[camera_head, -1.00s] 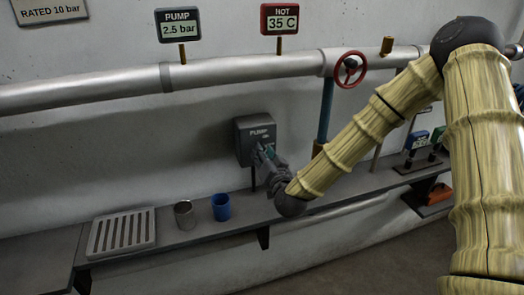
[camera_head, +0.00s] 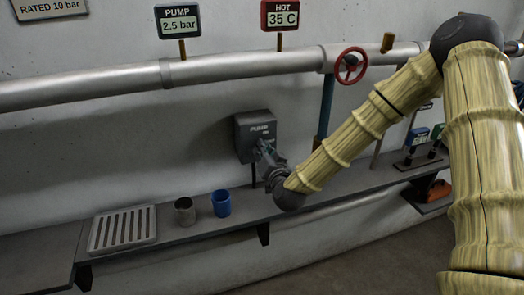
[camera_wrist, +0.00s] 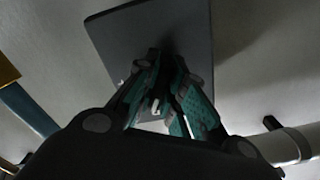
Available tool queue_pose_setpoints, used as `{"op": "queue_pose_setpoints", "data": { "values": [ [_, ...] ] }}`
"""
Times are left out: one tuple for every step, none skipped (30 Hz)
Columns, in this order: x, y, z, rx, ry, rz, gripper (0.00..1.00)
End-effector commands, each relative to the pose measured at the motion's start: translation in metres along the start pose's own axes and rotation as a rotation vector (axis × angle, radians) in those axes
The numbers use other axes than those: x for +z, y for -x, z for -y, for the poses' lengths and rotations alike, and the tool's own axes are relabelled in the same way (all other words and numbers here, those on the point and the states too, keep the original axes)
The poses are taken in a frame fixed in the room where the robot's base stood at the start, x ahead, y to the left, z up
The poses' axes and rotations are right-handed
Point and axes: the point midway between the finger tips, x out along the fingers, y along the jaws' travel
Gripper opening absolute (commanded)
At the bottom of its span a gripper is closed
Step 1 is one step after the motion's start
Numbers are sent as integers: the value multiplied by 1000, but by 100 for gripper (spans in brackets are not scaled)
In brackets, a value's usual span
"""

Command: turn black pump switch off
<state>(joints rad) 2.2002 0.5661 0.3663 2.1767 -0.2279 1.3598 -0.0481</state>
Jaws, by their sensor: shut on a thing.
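The dark grey pump box (camera_head: 255,132), marked PUMP, is on the wall above the shelf. My gripper (camera_head: 263,148) is at the front of this box, in its lower part. In the wrist view the box is a dark plate (camera_wrist: 150,35), and my gripper's fingers (camera_wrist: 165,75) come together against it. They are shut on the black pump switch, which is mostly hidden between them. The switch's exact position cannot be made out. The pump gauge (camera_head: 179,24) above the pipe reads 2.5 bar.
A grey pipe (camera_head: 240,67) with a red handwheel (camera_head: 350,66) runs above the box. The HOT gauge (camera_head: 280,17) reads 35 C.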

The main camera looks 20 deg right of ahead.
Motion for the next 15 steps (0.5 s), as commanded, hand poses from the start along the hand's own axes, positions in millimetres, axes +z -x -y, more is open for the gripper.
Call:
{"op": "queue_pose_setpoints", "data": {
  "values": [
    [2, 0, -1, 0, -13, 0, 0],
    [2, 0, -1, 0, -24, 0, 0],
    [2, 0, -2, 0, -42, 0, 0],
    [3, 0, -2, 0, -56, 0, 0],
    [3, 0, -2, 0, -73, 0, 0],
    [4, 0, -3, 1, -98, 0, 0],
    [4, 0, -3, 1, -118, 0, 0],
    [4, 0, -3, 1, -141, -1, 0],
    [4, 0, -3, 0, -172, -1, 0],
    [5, 0, -3, 1, -198, -1, 0],
    [5, 0, -4, 1, -223, -1, 0],
    [5, 0, -4, 1, -259, -1, 0],
    [5, 0, -4, 1, -288, -2, 0],
    [5, 0, -4, 1, -316, -2, 0],
    [5, 0, -4, 1, -354, -2, 0]
  ]
}}
